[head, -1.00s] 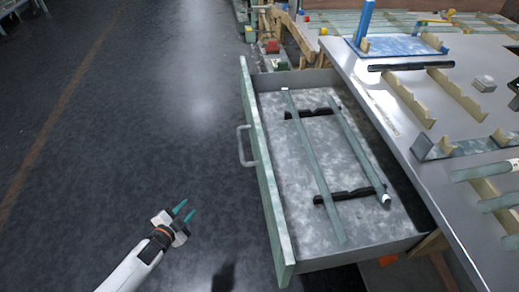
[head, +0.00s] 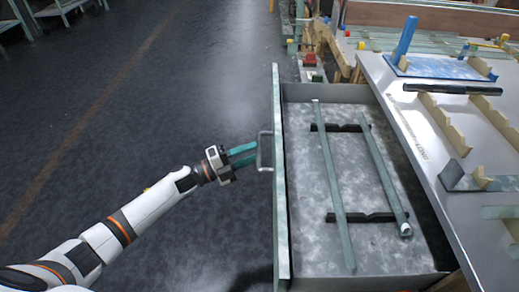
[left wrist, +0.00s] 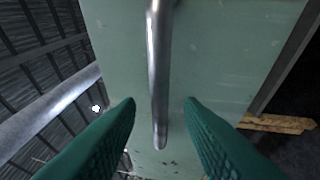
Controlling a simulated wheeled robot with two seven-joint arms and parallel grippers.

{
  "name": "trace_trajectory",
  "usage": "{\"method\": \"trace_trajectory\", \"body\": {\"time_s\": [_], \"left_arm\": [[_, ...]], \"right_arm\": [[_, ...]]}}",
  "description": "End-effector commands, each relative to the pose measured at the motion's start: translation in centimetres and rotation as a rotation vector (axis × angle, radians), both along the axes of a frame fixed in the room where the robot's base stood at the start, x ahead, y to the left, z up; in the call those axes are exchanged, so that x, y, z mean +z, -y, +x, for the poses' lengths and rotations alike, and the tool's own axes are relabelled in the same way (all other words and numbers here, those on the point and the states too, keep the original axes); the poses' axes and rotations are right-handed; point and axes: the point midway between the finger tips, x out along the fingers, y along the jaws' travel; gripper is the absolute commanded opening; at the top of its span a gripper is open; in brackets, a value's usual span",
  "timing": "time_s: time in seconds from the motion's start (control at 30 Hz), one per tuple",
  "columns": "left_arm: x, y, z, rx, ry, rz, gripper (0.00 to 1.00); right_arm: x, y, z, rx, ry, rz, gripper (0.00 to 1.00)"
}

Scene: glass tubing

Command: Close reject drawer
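The reject drawer (head: 300,180) stands pulled out from the bench, its green front panel (head: 281,215) facing left in the head view. Two glass tubes, one long (head: 334,190) and one beside it (head: 384,172), lie in it across two black supports. The metal handle (head: 264,151) is on the panel's outer face. My left gripper (head: 252,155) is open at the handle, its green fingers pointing at the panel. In the left wrist view the handle bar (left wrist: 157,75) runs between the two spread fingers, not visibly gripped. My right gripper is not in view.
The bench top (head: 415,130) to the right carries wooden notched racks (head: 443,125), a black bar (head: 452,89) and a blue stand (head: 440,68). Open dark floor (head: 130,130) lies left of the drawer. Shelving (head: 62,10) stands far left.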

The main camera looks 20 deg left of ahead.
Motion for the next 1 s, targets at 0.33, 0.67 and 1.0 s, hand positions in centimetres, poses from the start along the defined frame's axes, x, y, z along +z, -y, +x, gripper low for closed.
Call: {"method": "trace_trajectory", "body": {"time_s": [0.33, 0.67, 1.0], "left_arm": [[0.5, 2.4, 2.0, 0.0, -0.001, -0.001, 0.34], [0.5, 2.5, 2.0, 0.001, -0.001, -0.001, 0.21], [0.5, 2.4, 2.0, 0.001, -0.001, -0.001, 0.0]], "right_arm": [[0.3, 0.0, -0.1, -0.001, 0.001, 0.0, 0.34], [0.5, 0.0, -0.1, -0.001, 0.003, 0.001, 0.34], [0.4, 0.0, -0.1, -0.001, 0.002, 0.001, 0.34]]}}
